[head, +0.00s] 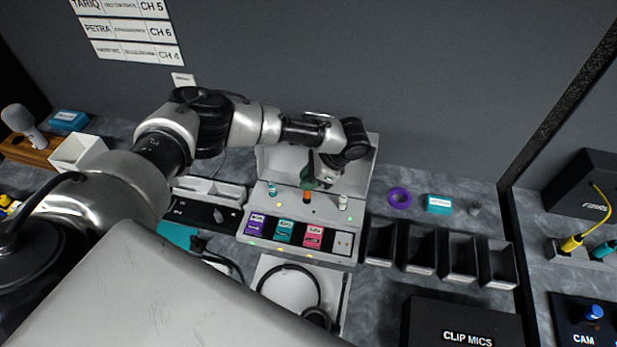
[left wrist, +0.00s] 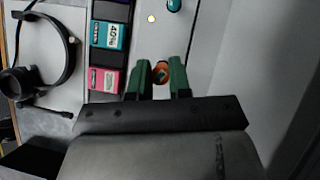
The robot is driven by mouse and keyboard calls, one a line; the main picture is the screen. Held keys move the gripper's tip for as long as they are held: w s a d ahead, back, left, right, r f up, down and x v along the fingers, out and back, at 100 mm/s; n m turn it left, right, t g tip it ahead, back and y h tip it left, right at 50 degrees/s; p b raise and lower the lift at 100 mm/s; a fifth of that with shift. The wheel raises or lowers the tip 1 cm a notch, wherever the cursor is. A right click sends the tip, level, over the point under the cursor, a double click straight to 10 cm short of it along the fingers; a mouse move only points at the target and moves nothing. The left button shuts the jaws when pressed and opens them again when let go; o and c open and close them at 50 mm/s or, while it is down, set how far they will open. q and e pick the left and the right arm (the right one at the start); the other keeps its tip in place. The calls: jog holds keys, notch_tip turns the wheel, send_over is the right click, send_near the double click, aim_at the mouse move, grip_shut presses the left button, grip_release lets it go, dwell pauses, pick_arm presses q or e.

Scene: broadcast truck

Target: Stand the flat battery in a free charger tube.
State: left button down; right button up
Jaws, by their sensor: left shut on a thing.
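The charger (head: 258,226) is a light sloped unit on the counter under the wall. A teal-topped cylinder (head: 271,188), an orange one (head: 306,196) and a whitish one (head: 343,201) stand in a row along its upper part. My left gripper (head: 307,186), with green fingers, is over the charger at the orange cylinder. In the left wrist view the fingers are shut on the orange-ended cylinder (left wrist: 162,72), which looks like a battery. Its lower end is hidden, so I cannot tell whether it is in a tube. My right gripper is not in view.
Purple (head: 256,224), teal (head: 285,232) and pink (head: 313,237) packs sit in the charger's front. Headphones (head: 290,281) lie in front. Empty dark bins (head: 419,259) stand to the right, near a purple tape roll (head: 399,198) and a teal box (head: 438,204).

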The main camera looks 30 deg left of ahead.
pick_arm(q)
jog(key=shift+f+b, duration=0.65)
jog(key=shift+f, duration=0.5)
jog(key=c, duration=1)
grip_release()
jog(key=shift+r, duration=0.1)
jog(key=shift+r, duration=0.3)
notch_tip(320, 180, up, 3)
jog(key=shift+b, duration=0.75)
jog(key=d+r, duration=0.2)
jog(key=d, duration=0.2)
jog(key=d+r+b, duration=0.1)
jog(key=d+r, duration=0.1)
jog(key=d, duration=0.1)
jog(key=s+d+r, duration=0.1)
jog(key=d+r, duration=0.2)
jog(key=d, duration=0.1)
jog(key=shift+d+r, duration=0.1)
jog(key=shift+d, duration=0.2)
